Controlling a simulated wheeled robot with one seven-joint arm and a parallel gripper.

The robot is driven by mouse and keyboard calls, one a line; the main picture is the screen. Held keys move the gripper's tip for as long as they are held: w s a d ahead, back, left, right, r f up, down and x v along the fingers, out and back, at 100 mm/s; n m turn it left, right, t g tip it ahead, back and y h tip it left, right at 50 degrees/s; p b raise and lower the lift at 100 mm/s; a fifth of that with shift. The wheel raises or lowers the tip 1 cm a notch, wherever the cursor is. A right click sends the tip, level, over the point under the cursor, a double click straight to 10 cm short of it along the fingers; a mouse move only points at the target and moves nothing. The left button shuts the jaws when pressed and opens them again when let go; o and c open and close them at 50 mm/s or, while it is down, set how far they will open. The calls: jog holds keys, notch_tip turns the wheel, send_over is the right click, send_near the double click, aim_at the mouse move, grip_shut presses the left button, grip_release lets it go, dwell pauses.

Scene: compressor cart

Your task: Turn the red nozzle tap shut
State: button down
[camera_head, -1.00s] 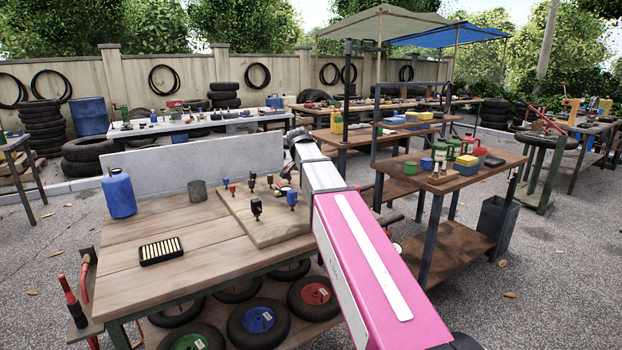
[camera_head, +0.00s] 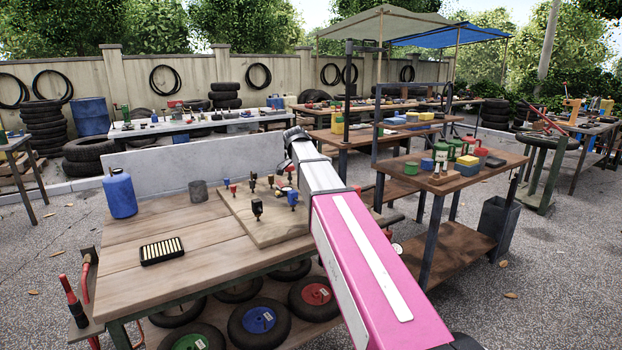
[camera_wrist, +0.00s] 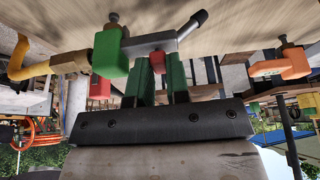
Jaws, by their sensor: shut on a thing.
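In the wrist view a fitting with a grey body (camera_wrist: 152,42), a green block (camera_wrist: 109,53) and a dark angled nozzle (camera_wrist: 192,24) lies across the tips of my gripper (camera_wrist: 162,72). A small red tap handle (camera_wrist: 161,63) on that body sits between the two green-padded fingers, which are shut on it. The fingers hide part of the handle. In the head view my arm reaches over the wooden board (camera_head: 258,232) on the workbench, and my gripper and the held tap are hidden there.
A brass-yellow hose fitting (camera_wrist: 68,63) joins the green block. An orange fitting (camera_wrist: 285,65) is at the right. In the head view, small black, blue and red fittings stand on the board. A blue tank (camera_head: 120,195), grey cup (camera_head: 198,191) and black tray (camera_head: 162,250) are on the bench.

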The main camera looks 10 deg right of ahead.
jog(key=c, duration=1.1)
grip_release()
jog(key=v, duration=1)
jog(key=shift+a+r, duration=0.2)
jog(key=shift+r, duration=0.15)
jog(key=shift+s, duration=0.1)
